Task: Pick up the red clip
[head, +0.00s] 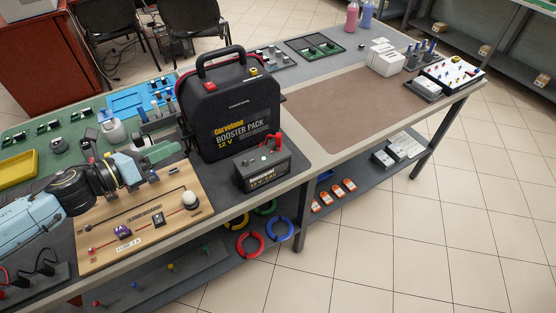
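A red clip (273,142) sits at the top of a small black battery (262,170), on its right side toward the booster pack. The battery stands on the table in front of the large black booster pack (236,112). My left gripper (162,158) is at the left, above the back edge of a wooden board, well to the left of the clip and apart from it. Its fingers are small and seen at a slant, so I cannot tell whether it is open or shut. My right gripper is not in view.
The wooden board (105,235) carries a wire, a white knob and small parts. The booster pack stands tall between the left gripper's area and the back right. A brown mat (345,105) to the right is bare. Coloured rings (251,245) lie on the lower shelf.

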